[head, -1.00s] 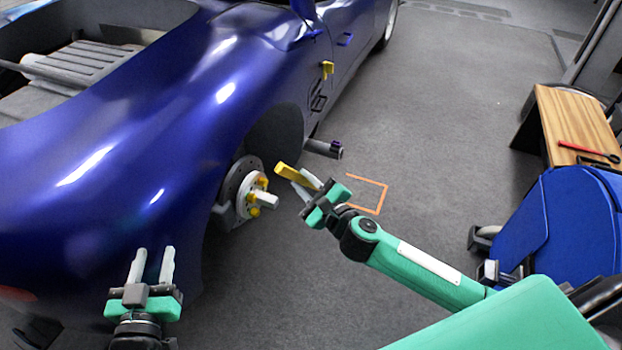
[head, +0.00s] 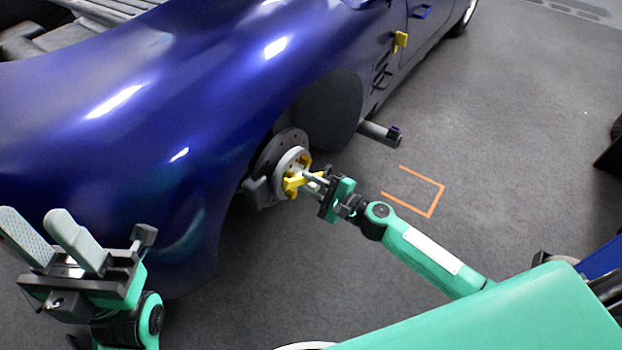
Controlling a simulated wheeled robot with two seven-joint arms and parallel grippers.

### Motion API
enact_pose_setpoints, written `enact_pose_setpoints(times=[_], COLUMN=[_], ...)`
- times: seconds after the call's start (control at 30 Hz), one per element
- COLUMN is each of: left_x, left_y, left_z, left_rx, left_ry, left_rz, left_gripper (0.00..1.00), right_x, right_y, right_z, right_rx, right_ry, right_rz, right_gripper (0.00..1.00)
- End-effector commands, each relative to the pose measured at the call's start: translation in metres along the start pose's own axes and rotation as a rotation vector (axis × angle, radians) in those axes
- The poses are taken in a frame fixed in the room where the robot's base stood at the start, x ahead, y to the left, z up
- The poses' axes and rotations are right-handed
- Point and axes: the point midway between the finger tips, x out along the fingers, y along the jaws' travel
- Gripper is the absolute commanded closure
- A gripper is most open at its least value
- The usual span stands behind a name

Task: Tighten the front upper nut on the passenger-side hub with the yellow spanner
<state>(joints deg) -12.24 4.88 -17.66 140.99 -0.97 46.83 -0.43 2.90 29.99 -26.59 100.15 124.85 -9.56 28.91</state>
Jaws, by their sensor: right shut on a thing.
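The hub (head: 286,163) sits in the open wheel arch of the blue car, with a grey disc and yellow nuts around its centre. My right gripper (head: 318,184) is shut on the yellow spanner (head: 296,183), right in front of the hub. The spanner's head overlaps the hub face in the view; I cannot tell whether it sits on a nut. One yellow nut (head: 305,160) shows at the upper right of the hub; others are partly hidden by the spanner and fingers. My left gripper (head: 62,238) is open and empty at the lower left, near the car's bodywork.
The blue car (head: 190,110) fills the left and upper part of the view. A grey cylindrical bar (head: 378,133) sticks out beyond the wheel arch. An orange outline (head: 436,200) marks the floor. A yellow piece (head: 400,41) is on the car's side.

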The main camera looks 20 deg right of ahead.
Motion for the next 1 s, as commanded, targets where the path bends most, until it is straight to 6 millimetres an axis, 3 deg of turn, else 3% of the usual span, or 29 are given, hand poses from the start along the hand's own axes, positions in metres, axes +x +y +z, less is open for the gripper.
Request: enact_pose_setpoints(times=[0.6, 1.0], left_x=[0.0, 0.0], left_y=[0.0, 0.0], left_z=[-0.003, -0.003], left_rx=[-0.001, -0.001], left_ry=[0.016, 0.017], left_rz=[0.0, 0.0], left_gripper=[0.62, 0.62], right_x=[0.039, 0.044], right_y=[0.0, 0.001], right_z=[-0.001, 0.0], right_rx=[-0.005, -0.004], right_ry=[-0.004, -0.004], right_rz=[0.0, 0.001], right_gripper=[1.0, 1.0])
